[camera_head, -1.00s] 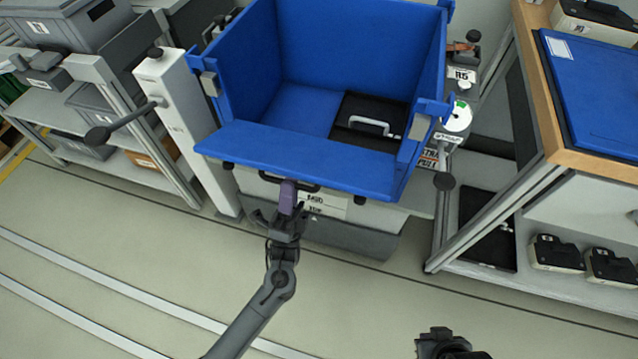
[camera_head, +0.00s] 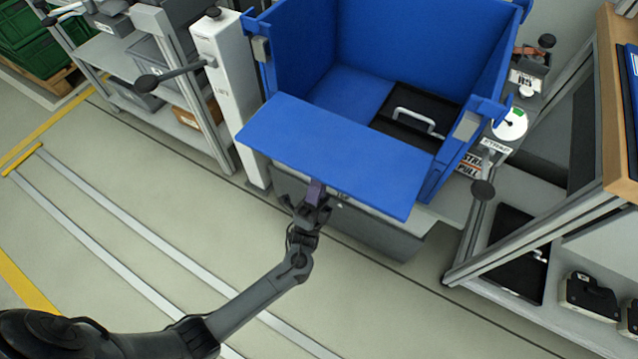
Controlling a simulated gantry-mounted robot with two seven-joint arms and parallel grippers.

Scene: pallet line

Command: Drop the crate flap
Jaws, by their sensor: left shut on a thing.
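The blue crate (camera_head: 405,45) stands open at the top, with its front flap (camera_head: 335,152) tilted outward and down toward me. The flap's broad blue face shows, and its outer edge hangs over the front. My left gripper (camera_head: 315,192) is at the flap's front edge, left of its middle, shut on a small purple piece there. The fingertips are partly hidden under the edge. A black case (camera_head: 415,122) with a light handle lies inside the crate. My right gripper is out of view.
A white post (camera_head: 225,90) with a black-knobbed lever (camera_head: 148,83) stands left of the crate. The floor in front is clear.

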